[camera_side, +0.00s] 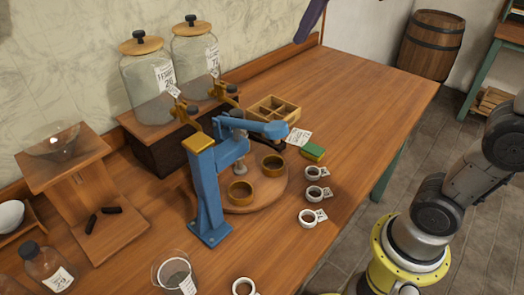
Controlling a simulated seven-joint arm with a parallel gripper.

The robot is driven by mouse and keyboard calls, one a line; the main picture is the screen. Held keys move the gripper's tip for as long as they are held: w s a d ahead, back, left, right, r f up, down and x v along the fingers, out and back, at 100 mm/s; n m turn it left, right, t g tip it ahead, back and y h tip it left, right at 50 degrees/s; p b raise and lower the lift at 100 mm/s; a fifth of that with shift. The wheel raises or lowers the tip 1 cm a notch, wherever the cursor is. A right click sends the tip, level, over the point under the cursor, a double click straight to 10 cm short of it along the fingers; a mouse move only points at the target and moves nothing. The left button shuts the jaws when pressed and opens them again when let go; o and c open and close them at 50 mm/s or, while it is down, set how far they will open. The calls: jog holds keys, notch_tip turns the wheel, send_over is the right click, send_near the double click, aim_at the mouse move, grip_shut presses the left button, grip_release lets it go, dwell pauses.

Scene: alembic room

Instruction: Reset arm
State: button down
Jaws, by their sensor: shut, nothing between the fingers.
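My gripper is not in view. Only grey links of my arm and its yellow ring show at the right edge, beside the wooden table (350,110). The arm runs out of the picture at the right, so its end is hidden. A blue press-like stand (206,190) with a lever is on the table. It stands by a round wooden board (258,200) that carries two brass-coloured cups, one (240,191) at the front and one (272,165) further back.
Two lidded glass jars (148,85) (196,58) stand on a dark box at the wall. Several tagged white rings (308,218) lie near the table's right edge. A compartmented wooden box (272,108) and a green-yellow block (312,152) are nearby. The table's far right is clear. A barrel (430,45) stands behind.

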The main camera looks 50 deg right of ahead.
jog(key=s+f, duration=1.6)
jog(key=shift+s+t, duration=0.25)
jog(key=shift+t, duration=0.05)
